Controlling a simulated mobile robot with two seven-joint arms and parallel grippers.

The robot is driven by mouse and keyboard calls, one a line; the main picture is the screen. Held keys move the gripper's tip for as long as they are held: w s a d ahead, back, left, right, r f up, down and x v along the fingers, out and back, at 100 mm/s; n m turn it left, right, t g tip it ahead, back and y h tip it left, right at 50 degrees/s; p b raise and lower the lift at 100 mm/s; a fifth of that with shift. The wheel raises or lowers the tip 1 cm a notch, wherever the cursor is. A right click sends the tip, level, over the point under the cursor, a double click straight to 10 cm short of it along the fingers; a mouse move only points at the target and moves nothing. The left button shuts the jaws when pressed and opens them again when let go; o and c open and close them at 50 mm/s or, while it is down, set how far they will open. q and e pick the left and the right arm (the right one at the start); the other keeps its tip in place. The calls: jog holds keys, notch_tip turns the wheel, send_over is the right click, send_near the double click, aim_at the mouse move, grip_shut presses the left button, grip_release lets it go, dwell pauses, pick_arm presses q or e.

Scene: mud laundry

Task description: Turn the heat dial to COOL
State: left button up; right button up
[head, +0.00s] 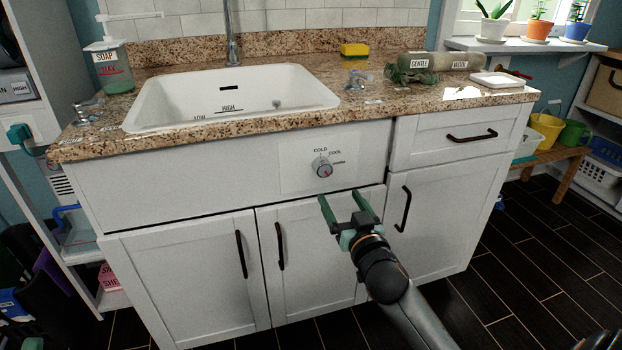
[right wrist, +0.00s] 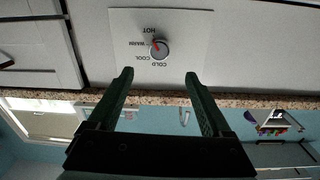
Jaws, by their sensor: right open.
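The heat dial (head: 321,168) is a small round grey knob on a pale plate on the white cabinet front below the sink. In the right wrist view the plate is upside down, and the dial (right wrist: 160,50) has a red pointer among the labels HOT, WARM, COOL and COLD. The pointer is toward the HOT and WARM side, away from COOL. My right gripper (head: 341,198) is open and empty in front of the cabinet, just below the dial in the head view. Its two green fingers (right wrist: 158,75) are apart and not touching the dial. My left gripper is not in view.
The granite counter (head: 400,99) overhangs the panel above the dial. Dark handles stand out from the doors (head: 280,246) and the drawer (head: 472,137). The sink (head: 235,98), a soap bottle (head: 109,69) and a yellow sponge (head: 354,49) are on top.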

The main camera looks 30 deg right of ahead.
aim_at(324, 171)
jog(key=b+x, duration=0.2)
jog(key=x, duration=1)
jog(key=shift+d+b, duration=0.1)
jog(key=shift+b, duration=0.2)
jog(key=shift+c, duration=0.2)
grip_shut()
